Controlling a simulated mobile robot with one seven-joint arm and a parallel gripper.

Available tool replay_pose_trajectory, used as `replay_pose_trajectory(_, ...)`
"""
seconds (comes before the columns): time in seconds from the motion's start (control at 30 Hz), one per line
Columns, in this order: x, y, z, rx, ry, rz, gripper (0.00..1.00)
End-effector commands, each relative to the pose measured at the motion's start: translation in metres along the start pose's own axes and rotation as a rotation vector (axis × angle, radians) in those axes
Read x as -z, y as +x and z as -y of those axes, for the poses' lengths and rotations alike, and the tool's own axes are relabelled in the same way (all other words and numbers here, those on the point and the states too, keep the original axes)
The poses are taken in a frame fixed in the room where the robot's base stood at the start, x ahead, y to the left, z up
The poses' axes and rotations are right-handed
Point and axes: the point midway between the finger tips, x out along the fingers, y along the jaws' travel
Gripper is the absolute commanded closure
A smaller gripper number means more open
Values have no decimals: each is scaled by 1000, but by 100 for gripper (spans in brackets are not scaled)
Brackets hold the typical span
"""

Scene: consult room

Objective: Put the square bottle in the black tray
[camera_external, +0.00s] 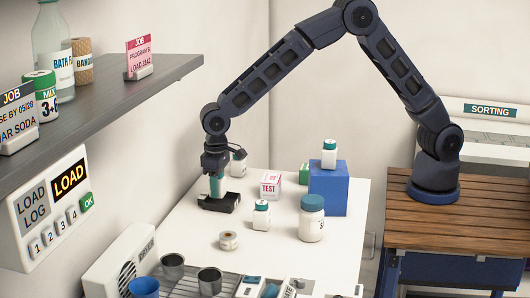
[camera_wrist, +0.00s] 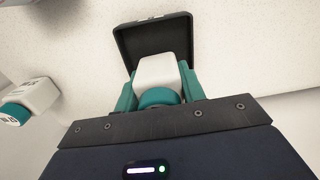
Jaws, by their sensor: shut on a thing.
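My gripper (camera_external: 217,196) is shut on a white square bottle (camera_wrist: 160,72) with a teal cap; its teal fingers (camera_wrist: 160,88) press both sides in the wrist view. The cap faces the wrist camera. The black tray (camera_external: 210,207) lies on the white table directly below my gripper. In the wrist view the black tray (camera_wrist: 150,40) shows beyond and around the bottle's far end. The bottle appears upright over or inside the tray; I cannot tell whether its base touches the tray floor. In the external view the fingers largely hide the bottle.
A teal-capped bottle (camera_external: 261,215), a round jar (camera_external: 311,219), a TEST box (camera_external: 270,185) and a tape roll (camera_external: 228,240) stand right of the tray. Another bottle (camera_external: 238,163) stands behind my gripper. A blue block (camera_external: 328,190) carries a bottle (camera_external: 329,154). A shelf (camera_external: 120,92) overhangs the left.

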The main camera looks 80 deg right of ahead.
Motion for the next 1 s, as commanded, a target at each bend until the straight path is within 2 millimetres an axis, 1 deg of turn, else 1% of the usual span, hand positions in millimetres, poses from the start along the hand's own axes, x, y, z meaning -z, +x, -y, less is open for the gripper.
replay_pose_trajectory(0.03,0,9,0,-2,0,3,83)
replay_pose_trajectory(0.1,0,18,0,-1,0,1,83)
replay_pose_trajectory(0.2,0,24,0,0,0,1,83)
replay_pose_trajectory(0.57,0,28,0,0,0,0,83)
replay_pose_trajectory(0.6,0,27,0,0,0,0,54)
replay_pose_trajectory(0.63,0,27,0,0,0,0,51)
replay_pose_trajectory(0.9,0,27,0,0,0,0,51)
replay_pose_trajectory(1.0,0,22,0,1,0,-1,51)
